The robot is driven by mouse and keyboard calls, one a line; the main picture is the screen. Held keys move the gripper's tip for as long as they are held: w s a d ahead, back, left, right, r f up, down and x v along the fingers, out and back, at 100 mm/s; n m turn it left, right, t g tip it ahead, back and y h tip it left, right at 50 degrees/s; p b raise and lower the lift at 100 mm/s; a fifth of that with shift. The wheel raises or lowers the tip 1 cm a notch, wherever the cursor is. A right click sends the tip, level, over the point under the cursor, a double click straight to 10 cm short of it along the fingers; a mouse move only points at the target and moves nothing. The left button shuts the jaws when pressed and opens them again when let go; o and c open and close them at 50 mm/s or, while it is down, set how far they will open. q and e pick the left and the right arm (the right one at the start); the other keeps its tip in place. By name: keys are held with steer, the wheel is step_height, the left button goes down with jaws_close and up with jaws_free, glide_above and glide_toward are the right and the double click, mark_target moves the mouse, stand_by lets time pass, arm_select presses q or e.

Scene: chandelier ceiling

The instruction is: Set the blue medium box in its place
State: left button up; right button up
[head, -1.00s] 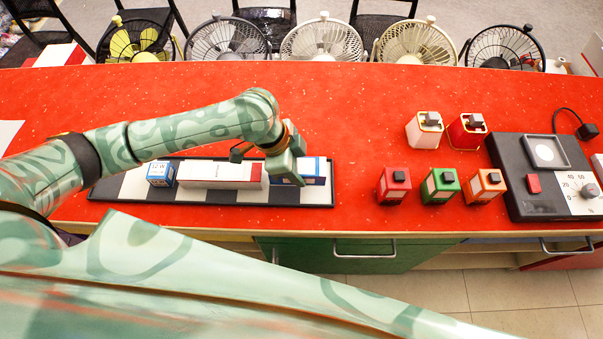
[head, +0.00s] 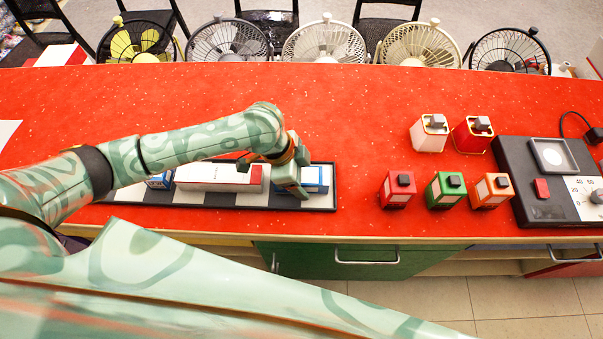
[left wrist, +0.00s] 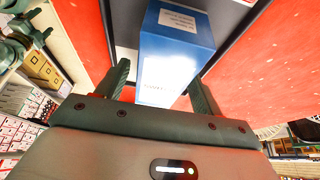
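A blue box with a white label (head: 317,179) lies at the right end of the black-framed tray (head: 334,190) on the red counter; it also shows in the left wrist view (left wrist: 172,62). My left gripper (head: 268,172) is at the left part of this box and hides some of it. In the left wrist view the left gripper's fingers (left wrist: 162,88) stand apart on either side of the box, with gaps visible, so it looks open. A second blue box (head: 160,181) lies near the tray's left end, partly behind my arm. My right gripper is not in view.
A long white box with a red end (head: 220,178) lies between the blue boxes. Several small coloured canisters (head: 445,190) and a black scale (head: 530,180) stand to the right. Fans line the far edge. The counter behind the tray is clear.

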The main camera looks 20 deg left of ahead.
arm_select(q)
steer(key=p+v, duration=0.4)
steer(key=v, duration=0.8)
steer(key=shift+r, duration=0.15)
